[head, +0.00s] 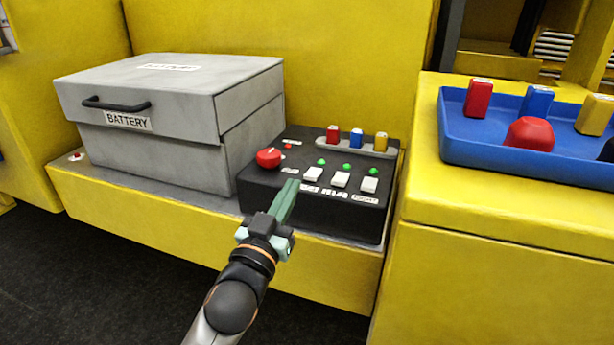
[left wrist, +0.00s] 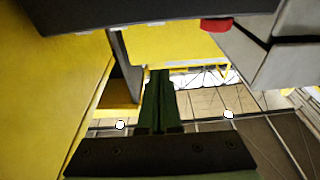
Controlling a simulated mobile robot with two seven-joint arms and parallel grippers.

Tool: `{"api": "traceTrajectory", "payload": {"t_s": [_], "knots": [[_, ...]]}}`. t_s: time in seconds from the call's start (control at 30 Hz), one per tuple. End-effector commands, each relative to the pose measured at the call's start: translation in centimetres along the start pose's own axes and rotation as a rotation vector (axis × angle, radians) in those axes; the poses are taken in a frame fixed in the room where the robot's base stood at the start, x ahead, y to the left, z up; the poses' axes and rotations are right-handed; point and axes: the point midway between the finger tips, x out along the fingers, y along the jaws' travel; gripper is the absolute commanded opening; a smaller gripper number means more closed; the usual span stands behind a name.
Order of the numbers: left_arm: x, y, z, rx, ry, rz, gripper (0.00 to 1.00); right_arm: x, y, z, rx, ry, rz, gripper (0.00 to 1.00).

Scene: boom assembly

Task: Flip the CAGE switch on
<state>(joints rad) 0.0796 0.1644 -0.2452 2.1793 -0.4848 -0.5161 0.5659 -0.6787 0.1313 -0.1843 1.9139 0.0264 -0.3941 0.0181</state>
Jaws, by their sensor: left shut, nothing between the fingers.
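The black control box (head: 318,215) sits on a yellow ledge and carries a row of three white switches: left (head: 312,174), middle (head: 341,180) and right (head: 368,185). Green lights show behind them. The labels are too small to tell surely which switch is CAGE. My left gripper (head: 290,188) is shut and empty, its green fingers at the front left of the box, just short of the left switch; contact cannot be told. The fingers also show in the left wrist view (left wrist: 158,90), below the dark box edge (left wrist: 150,14). My right gripper is out of view.
A red knob (head: 268,158) stands at the box's left. Red, blue and yellow fuse-like blocks (head: 357,138) stand behind the switches. The grey BATTERY box (head: 160,155) is close on the left. A blue tray (head: 460,148) with colored parts lies on the higher right ledge.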

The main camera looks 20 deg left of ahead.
Motion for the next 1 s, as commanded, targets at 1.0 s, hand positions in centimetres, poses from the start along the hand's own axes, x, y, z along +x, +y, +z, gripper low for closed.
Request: {"api": "traceTrajectory", "payload": {"t_s": [1.0], "knots": [[8.0,0.0,3.8,0.001,-0.001,0.0,0.0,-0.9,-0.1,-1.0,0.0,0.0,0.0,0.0]]}}
